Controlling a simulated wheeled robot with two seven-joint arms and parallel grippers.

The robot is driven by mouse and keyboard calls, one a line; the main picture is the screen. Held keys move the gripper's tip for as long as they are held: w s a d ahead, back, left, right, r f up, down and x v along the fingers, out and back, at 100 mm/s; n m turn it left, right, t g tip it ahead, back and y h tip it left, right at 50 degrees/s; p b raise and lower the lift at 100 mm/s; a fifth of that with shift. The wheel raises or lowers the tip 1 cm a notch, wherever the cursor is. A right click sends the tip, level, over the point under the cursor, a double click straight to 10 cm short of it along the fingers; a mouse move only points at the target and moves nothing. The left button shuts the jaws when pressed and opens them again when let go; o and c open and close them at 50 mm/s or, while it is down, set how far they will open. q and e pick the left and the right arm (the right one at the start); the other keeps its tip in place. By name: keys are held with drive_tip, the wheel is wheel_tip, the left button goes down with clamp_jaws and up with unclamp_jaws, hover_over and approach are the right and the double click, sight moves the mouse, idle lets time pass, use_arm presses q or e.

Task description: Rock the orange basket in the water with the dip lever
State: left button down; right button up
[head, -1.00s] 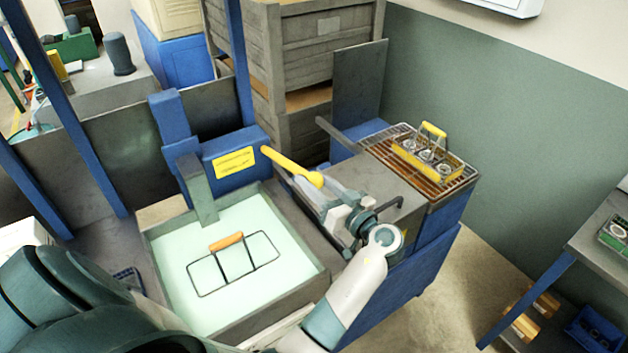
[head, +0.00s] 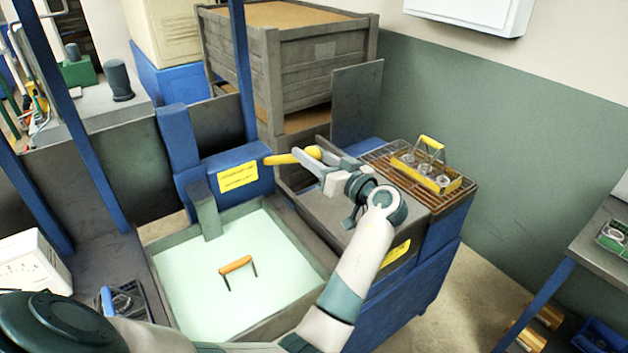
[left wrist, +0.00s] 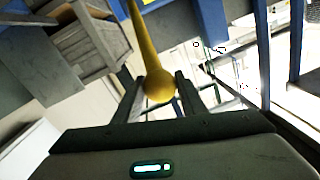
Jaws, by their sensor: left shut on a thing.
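The yellow dip lever (head: 285,158) sticks out to the right from the blue housing of the tank and lies nearly level. My left gripper (head: 322,160) is shut on its round knob; in the left wrist view the knob (left wrist: 160,84) sits between the two fingers (left wrist: 157,92). The basket's orange handle (head: 235,264) and short parts of its wires stand above the pale green water (head: 195,275). The rest of the basket is hidden under the water. My right gripper is not in view.
The grey tank rim (head: 297,250) surrounds the water. Right of it is a grey bench top (head: 335,212) with a wire rack (head: 455,205) holding a yellow carrier (head: 430,175) of metal rings. A wooden crate (head: 320,60) stands behind.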

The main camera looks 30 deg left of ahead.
use_arm(q)
drive_tip(key=a+r, duration=0.1)
drive_tip(key=r, duration=0.1)
drive_tip(key=shift+w+a+r, duration=0.35)
drive_tip(key=shift+a+r, duration=0.15)
drive_tip(key=shift+r, duration=0.2)
drive_tip(key=c, duration=1.2)
unclamp_jaws()
drive_tip(key=shift+o, duration=0.2)
drive_tip(key=shift+a+f, duration=0.1)
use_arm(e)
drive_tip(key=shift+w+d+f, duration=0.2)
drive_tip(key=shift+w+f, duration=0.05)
use_arm(q)
drive_tip(key=shift+f, duration=0.15)
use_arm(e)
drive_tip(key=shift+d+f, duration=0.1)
